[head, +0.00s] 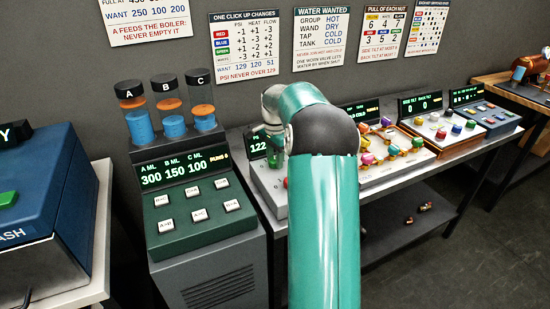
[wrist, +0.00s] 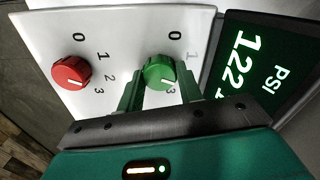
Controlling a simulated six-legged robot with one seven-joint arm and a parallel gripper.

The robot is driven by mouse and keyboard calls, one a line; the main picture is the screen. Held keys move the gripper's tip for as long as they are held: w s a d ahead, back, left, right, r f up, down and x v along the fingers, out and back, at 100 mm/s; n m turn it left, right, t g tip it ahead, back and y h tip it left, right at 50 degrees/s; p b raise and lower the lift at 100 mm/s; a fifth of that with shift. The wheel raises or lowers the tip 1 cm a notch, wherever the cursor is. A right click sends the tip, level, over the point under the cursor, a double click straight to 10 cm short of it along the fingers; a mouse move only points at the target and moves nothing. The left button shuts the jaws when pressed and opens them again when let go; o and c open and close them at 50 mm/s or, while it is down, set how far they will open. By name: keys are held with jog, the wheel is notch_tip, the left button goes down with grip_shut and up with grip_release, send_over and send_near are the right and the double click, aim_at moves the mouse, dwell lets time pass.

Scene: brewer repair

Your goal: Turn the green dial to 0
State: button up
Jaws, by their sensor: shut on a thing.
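The green dial (wrist: 159,71) sits on a white panel (wrist: 125,28) in the wrist view. Its white mark points down, toward the 3. The 0 is above it, the 1 is to its right, and the 2 is hidden. My gripper (wrist: 160,82) is shut on the green dial, one finger on each side. A red dial (wrist: 70,73) sits to the left on the same panel, its mark pointing toward its own 3.
A PSI display (wrist: 245,65) reads 122 beside the panel; it also shows in the head view (head: 258,146). A green button console (head: 190,205) stands to the left. More panels with coloured knobs (head: 440,130) line the bench to the right. Charts hang on the wall.

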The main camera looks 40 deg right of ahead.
jog(key=n, duration=0.8)
jog(key=shift+n, duration=0.3)
jog(key=n, duration=0.4)
jog(key=shift+n, duration=0.3)
jog(key=n, duration=0.4)
jog(key=shift+n, duration=0.3)
jog(key=o, duration=1)
